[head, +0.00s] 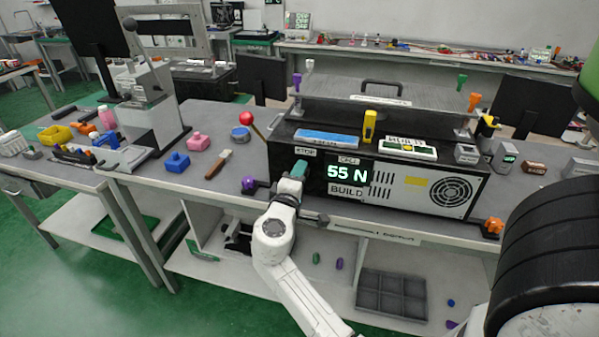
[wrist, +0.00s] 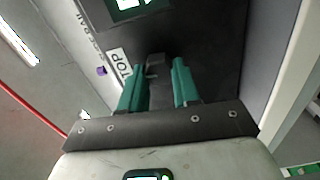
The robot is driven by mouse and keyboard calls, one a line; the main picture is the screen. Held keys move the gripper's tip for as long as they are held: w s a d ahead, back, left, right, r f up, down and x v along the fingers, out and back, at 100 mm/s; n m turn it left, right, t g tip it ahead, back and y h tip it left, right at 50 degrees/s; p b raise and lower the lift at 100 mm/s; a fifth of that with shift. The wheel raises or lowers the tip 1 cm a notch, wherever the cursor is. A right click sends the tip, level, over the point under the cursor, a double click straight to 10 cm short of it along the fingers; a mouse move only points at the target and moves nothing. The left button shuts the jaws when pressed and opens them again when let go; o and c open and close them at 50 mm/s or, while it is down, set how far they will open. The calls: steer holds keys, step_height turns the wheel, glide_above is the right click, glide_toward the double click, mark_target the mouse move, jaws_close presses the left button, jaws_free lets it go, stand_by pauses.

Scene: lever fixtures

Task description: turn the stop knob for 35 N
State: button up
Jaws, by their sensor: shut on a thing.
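The machine (head: 400,190) stands on the bench with a display (head: 347,174) reading "55 N" above the word "BUILD". A "STOP" label (head: 306,152) sits left of the display. My gripper (head: 299,170) reaches the machine's left front, just below this label. In the wrist view, the green fingers of my gripper (wrist: 158,72) are on either side of the small dark grey stop knob (wrist: 154,65), shut on it. The label (wrist: 121,66), partly cut off, is left of the knob. In the head view my gripper hides the knob.
A red-balled lever (head: 247,118) rises at the machine's left end. A purple knob (head: 249,185) and an orange one (head: 492,226) sit at the bench front edge. A wooden-handled tool (head: 218,165) lies left. My arm crosses in front of the lower shelf.

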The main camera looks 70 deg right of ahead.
steer(key=shift+n, duration=0.3)
steer(key=o, duration=1.1)
steer(key=shift+c, duration=0.2)
steer(key=shift+a, duration=0.1)
steer(key=a+b, duration=0.1)
steer(key=a, duration=0.9)
steer(key=shift+s+a, duration=0.35)
steer(key=shift+s, duration=0.05)
steer(key=s+a+f+m+y, duration=0.1)
steer(key=s+a+f+y, duration=0.3)
steer(key=a+f+y, duration=0.4)
steer(key=s+a+f+m+y, duration=0.1)
steer(key=s+a+f+y, duration=0.35)
steer(key=f, duration=0.65)
steer(key=s+a+f+n+y, duration=0.1)
steer(key=s+a+f+y, duration=0.1)
steer(key=a+y, duration=0.3)
steer(key=s+a, duration=0.1)
steer(key=a, duration=0.2)
steer(key=shift+a, duration=0.15)
